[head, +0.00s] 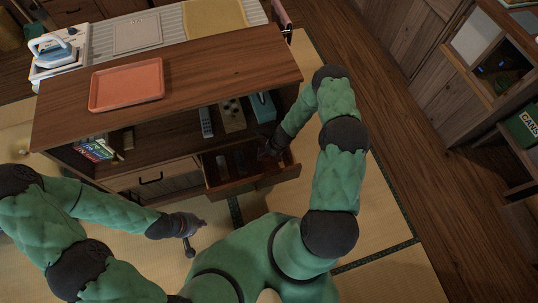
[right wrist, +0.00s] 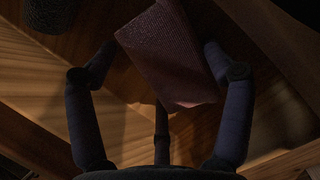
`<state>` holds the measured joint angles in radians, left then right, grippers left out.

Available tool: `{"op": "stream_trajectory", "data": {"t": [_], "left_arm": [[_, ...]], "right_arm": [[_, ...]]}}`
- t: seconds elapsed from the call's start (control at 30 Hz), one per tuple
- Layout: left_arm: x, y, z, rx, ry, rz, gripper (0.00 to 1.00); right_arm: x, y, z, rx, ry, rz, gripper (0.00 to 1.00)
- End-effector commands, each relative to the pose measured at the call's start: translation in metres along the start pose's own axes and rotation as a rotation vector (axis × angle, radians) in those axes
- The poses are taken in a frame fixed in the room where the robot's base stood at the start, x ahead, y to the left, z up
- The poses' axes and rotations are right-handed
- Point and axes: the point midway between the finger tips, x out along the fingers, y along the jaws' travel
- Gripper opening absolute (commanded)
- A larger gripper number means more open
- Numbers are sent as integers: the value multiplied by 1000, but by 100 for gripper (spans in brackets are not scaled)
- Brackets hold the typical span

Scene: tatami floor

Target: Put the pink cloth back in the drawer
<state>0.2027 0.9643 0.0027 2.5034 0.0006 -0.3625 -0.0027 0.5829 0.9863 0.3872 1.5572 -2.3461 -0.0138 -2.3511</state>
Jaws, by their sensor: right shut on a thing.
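The drawer (head: 283,176) of the wooden cabinet is pulled open on the right side, below the open shelf. My right gripper (head: 268,152) is at this drawer, reaching in from above. In the right wrist view, a folded cloth (right wrist: 172,58), dark pink in the shade, lies between the fingers of my right gripper (right wrist: 158,62), which is shut on it. The cloth is within the wooden walls of the drawer; I cannot tell whether it touches the bottom. In the head view I cannot make the cloth out. My left gripper (head: 192,230) is empty in front of the cabinet, its jaws unclear.
An orange tray (head: 127,84) lies on the cabinet top. The shelf holds a remote (head: 206,122), a beige box (head: 232,115) and a blue box (head: 263,107). A shut drawer front (head: 150,174) is to the left. An iron (head: 53,50) stands behind. Tatami floor is free at the right.

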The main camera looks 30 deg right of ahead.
Motion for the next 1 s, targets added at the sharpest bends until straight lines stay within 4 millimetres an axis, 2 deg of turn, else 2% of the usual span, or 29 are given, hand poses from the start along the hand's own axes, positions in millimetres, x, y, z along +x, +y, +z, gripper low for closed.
{"op": "stream_trajectory", "data": {"t": [0.37,0.4,0.47,0.87,1.0], "left_arm": [[3,-1,-1,0,1,0,0],[3,-1,-1,0,1,0,0],[2,-1,0,0,1,0,0],[1,0,0,0,1,0,0],[-5,2,0,0,1,0,0]], "right_arm": [[3,-1,-1,0,0,-2,50],[3,-1,-1,0,0,-2,87],[2,-1,-1,0,0,-2,100],[1,-1,0,0,0,-2,100],[-11,-2,0,0,0,-3,100]]}}
